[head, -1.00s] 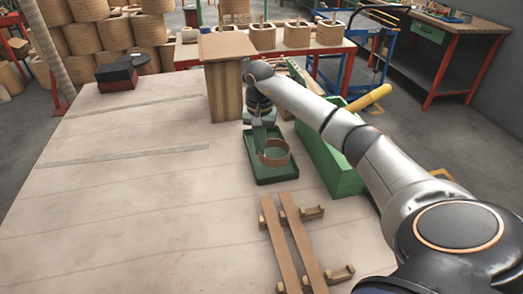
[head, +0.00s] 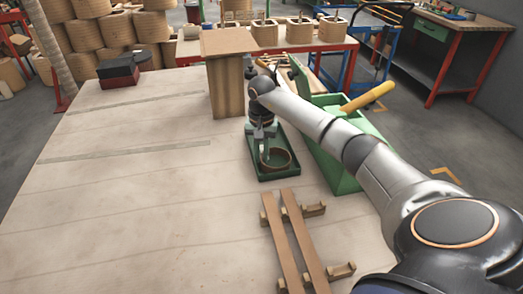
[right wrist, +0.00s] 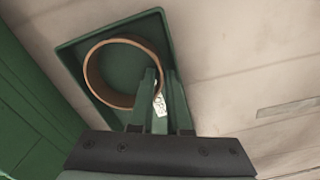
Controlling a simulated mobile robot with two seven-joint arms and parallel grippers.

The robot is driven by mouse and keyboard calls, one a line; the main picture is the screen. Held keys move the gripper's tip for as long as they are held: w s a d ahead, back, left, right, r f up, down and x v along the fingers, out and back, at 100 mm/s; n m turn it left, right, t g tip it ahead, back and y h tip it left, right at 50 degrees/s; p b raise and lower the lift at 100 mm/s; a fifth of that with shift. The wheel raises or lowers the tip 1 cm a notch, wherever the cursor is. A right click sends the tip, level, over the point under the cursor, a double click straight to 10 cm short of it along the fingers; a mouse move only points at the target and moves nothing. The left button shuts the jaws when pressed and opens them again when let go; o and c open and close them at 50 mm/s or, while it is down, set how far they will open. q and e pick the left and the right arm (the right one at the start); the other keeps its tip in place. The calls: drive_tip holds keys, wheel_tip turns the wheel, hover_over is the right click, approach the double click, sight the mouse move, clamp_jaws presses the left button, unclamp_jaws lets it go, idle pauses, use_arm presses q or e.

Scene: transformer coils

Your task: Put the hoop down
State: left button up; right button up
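The hoop (head: 287,166) is a thin brown ring. It is low inside the green tray (head: 254,160) on the table; whether it touches the tray floor is hard to tell. My right gripper (head: 265,155) points down at the hoop's near-left side. In the right wrist view the hoop (right wrist: 88,68) lies over the floor of the tray (right wrist: 75,48). There the fingers of my right gripper (right wrist: 160,78) stand on either side of the hoop's wall, close together, and look shut on it. A small white label shows between the fingers. My left gripper is not in view.
A green box (head: 337,170) with a yellow-handled tool (head: 368,97) stands right of the tray. Wooden slats (head: 296,240) on cross supports lie in front. A wooden stand (head: 226,85) is behind. A dark-and-red block (head: 118,73) sits far left. The table's left and middle are clear.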

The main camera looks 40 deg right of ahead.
wheel_tip(320, 180, up, 12)
drive_tip(key=shift+r+p, duration=0.15)
drive_tip(key=shift+p, duration=0.25)
idle(0.3)
